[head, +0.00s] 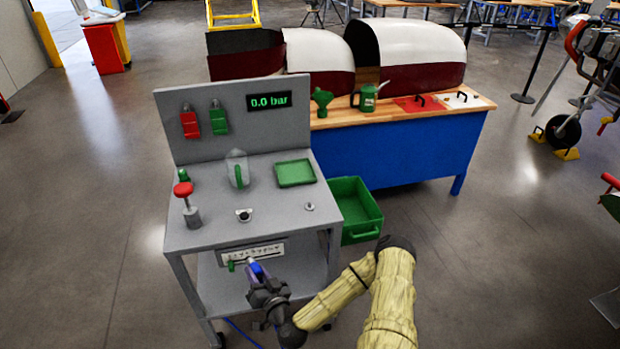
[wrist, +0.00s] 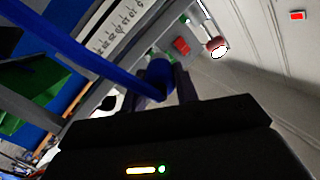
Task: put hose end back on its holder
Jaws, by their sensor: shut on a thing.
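My gripper (head: 261,281) is shut on the blue hose end (head: 257,268), in front of the grey stand's lower front edge. In the wrist view the hose end (wrist: 160,78) sits between the two dark fingers, and the blue hose (wrist: 75,52) runs off to the upper left. A white label strip (head: 254,253) is on the stand's front, close behind the hose end. A small green part (head: 231,266) juts out to its left. I cannot tell which part is the holder, or whether the hose end touches it.
The grey stand (head: 176,240) carries a red knob (head: 183,190), a green tray (head: 295,173) and a display (head: 269,101) reading 0.0 bar. A blue workbench (head: 400,153) stands behind. Floor at left is clear.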

